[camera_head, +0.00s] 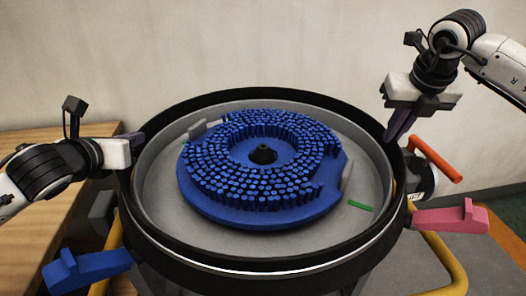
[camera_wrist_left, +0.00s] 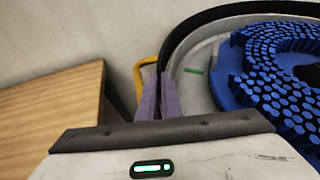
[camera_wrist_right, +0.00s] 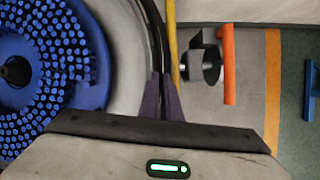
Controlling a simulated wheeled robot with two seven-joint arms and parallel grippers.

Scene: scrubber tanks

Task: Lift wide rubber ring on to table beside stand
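The wide black rubber ring (camera_head: 270,92) runs around the rim of the round grey tank with the blue brush disc (camera_head: 235,208) inside. My left gripper (camera_head: 134,147) is at the ring's left edge; in the left wrist view its purple fingers (camera_wrist_left: 157,98) are close together with the ring's wall between them. My right gripper (camera_head: 402,124) comes down from above at the ring's right edge; in the right wrist view its fingers (camera_wrist_right: 161,98) close around the ring's wall. The exact contact is partly hidden by the fingers. The wooden table (camera_head: 40,225) is at the left.
A yellow tubular frame (camera_head: 440,262) stands around the tank. A blue lever (camera_head: 88,272), a pink lever (camera_head: 450,217) and an orange handle (camera_head: 435,158) stick out at the sides. A small green strip (camera_head: 360,206) lies inside the tank. The visible tabletop is clear.

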